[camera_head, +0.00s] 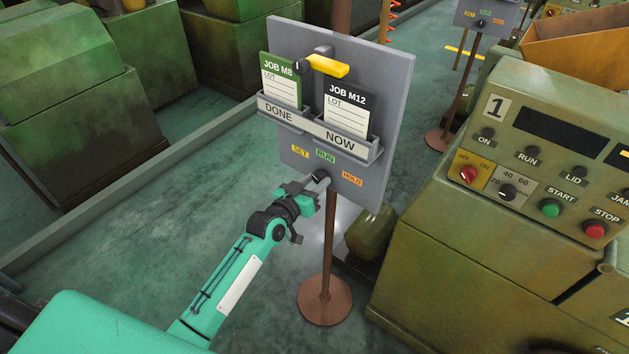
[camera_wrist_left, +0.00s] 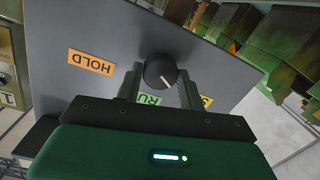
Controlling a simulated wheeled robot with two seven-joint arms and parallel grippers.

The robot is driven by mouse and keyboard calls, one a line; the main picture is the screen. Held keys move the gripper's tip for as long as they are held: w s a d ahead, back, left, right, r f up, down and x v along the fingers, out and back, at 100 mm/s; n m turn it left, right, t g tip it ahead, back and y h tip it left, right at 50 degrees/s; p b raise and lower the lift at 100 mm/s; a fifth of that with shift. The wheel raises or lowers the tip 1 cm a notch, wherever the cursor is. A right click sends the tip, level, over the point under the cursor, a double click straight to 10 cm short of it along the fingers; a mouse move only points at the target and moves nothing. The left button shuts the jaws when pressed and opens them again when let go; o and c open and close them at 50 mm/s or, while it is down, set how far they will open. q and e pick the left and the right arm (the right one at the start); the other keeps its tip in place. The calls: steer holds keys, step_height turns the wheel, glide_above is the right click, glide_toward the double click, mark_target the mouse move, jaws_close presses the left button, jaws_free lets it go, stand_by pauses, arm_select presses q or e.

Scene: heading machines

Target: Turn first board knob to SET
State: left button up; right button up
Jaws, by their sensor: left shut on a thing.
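The grey board (camera_head: 345,75) stands on a brown post and carries SET (camera_head: 300,152), RUN (camera_head: 325,156) and HOLD (camera_head: 352,178) labels near its bottom. The black knob (camera_head: 321,177) is below the labels. My left gripper (camera_head: 308,190) reaches it from the lower left and is shut on it. In the left wrist view, the knob (camera_wrist_left: 160,71) sits between the fingers. Its white mark points to the lower right, toward the side of the partly hidden SET label (camera_wrist_left: 206,101). The RUN label (camera_wrist_left: 148,99) is partly covered by my gripper. My right gripper is out of view.
The board holds a green JOB M8 card (camera_head: 281,80) and a dark JOB M12 card (camera_head: 346,106), with a yellow handle (camera_head: 328,66) above. A green machine panel (camera_head: 550,150) stands close on the right. Open floor (camera_head: 130,200) lies to the left.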

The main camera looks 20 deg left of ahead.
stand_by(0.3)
arm_select(q)
steer(key=o, duration=1)
steer(key=b+v, duration=0.2)
steer(key=v, duration=1.1)
steer(key=shift+s+a, duration=0.2)
steer(key=shift+s, duration=0.15)
